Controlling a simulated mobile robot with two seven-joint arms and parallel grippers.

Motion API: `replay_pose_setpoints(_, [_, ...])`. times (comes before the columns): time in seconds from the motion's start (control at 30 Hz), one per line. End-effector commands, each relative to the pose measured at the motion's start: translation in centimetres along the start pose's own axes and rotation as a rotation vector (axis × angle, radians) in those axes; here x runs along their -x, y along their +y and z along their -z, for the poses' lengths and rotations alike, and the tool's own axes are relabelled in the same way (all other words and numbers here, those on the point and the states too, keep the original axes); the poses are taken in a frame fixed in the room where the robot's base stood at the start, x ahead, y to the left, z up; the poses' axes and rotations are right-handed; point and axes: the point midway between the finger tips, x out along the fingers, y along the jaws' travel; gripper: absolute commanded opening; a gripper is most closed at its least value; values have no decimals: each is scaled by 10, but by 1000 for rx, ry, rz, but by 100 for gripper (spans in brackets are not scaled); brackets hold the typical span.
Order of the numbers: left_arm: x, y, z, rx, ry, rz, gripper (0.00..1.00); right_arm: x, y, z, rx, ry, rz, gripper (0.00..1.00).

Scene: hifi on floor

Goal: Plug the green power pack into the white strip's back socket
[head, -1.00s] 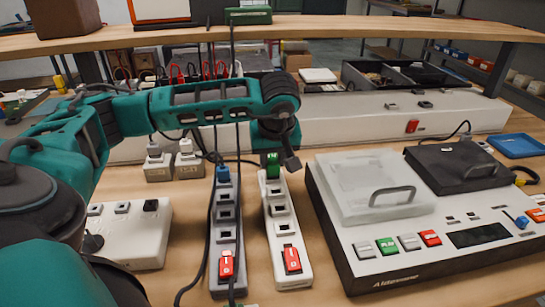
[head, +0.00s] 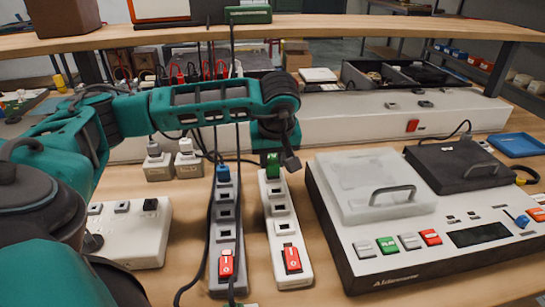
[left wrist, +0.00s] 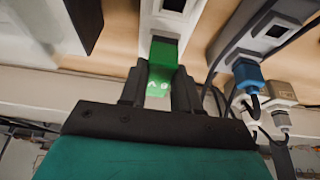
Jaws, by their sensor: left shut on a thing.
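The green power pack (head: 273,160) is at the back end of the white strip (head: 289,237), over its back socket. My left gripper (head: 273,152) reaches down from above and is shut on the pack. In the left wrist view the green pack (left wrist: 163,66) sits between the two dark fingers (left wrist: 158,92), against the end of the white strip (left wrist: 160,36). The pack covers the back socket, so I cannot tell how deep it sits. The strip's other sockets are empty, and a red switch (head: 291,259) is at its front end. My right gripper is not in view.
A grey strip (head: 223,235) with a blue plug (head: 223,174) at its back lies just left. A cable hangs close to it. A device with a clear lid (head: 372,185) stands to the right. A long white housing (head: 350,117) lies behind, below a wooden shelf (head: 330,27).

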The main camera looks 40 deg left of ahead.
Motion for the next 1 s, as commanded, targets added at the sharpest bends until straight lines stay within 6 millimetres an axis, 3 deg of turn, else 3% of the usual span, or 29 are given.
replay_pose_setpoints(0.23, [0,0,0,0,0,0,5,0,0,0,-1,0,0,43])
replay_pose_setpoints(0.27, [0,0,0,0,0,0,32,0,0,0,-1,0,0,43])
replay_pose_setpoints(0.57, [0,0,0,0,0,0,61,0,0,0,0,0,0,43])
replay_pose_setpoints(0.97, [0,0,0,0,0,0,61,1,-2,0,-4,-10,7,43])
replay_pose_setpoints(1.0, [8,1,1,-1,1,-3,61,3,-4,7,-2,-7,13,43])
